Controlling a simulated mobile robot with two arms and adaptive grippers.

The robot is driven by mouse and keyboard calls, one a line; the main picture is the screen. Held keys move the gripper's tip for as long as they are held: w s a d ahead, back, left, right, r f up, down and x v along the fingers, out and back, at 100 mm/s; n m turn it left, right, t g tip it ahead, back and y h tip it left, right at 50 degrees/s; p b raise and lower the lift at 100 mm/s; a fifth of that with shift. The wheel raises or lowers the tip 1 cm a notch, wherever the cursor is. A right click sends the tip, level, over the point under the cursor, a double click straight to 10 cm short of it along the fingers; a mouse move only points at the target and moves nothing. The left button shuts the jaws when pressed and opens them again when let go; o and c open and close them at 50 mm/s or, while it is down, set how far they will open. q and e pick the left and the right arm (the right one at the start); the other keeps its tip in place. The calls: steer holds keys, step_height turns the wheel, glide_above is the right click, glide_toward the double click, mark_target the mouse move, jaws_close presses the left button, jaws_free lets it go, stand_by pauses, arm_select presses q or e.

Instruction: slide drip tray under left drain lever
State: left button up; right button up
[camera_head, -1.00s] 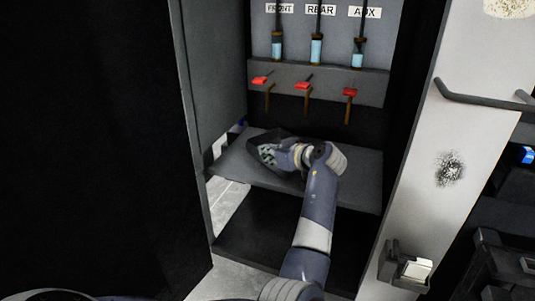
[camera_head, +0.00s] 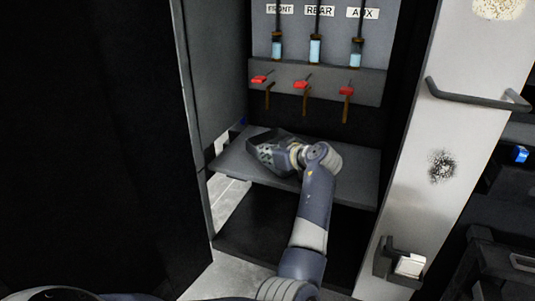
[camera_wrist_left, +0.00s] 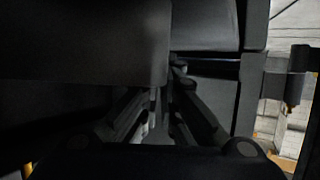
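The drip tray (camera_head: 262,136) is a dark, shallow piece on the grey shelf (camera_head: 349,178), toward its left side and below the left and middle drain levers. The left drain lever (camera_head: 260,79) has a red handle above a brown spout, under the FRONT label. My left gripper (camera_head: 268,155) is at the tray's near side, seeming to touch it, and covers part of it. In the left wrist view, the two fingers (camera_wrist_left: 168,98) converge under a dark slab. Their tips are dim and partly hidden, so a grip is unclear. My right gripper is out of view.
The middle lever (camera_head: 301,85) and right lever (camera_head: 347,91) hang in the same row. The open cabinet door (camera_head: 215,75) bounds the left side. A pale panel with a dark handle (camera_head: 470,97) stands at right. The shelf's right part is bare beside my arm.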

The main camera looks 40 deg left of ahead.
arm_select(q)
steer(key=o, duration=0.4)
steer(key=shift+r, duration=0.1)
step_height(320, 180, up, 10)
steer(key=shift+f, duration=0.1)
stand_by(0.7)
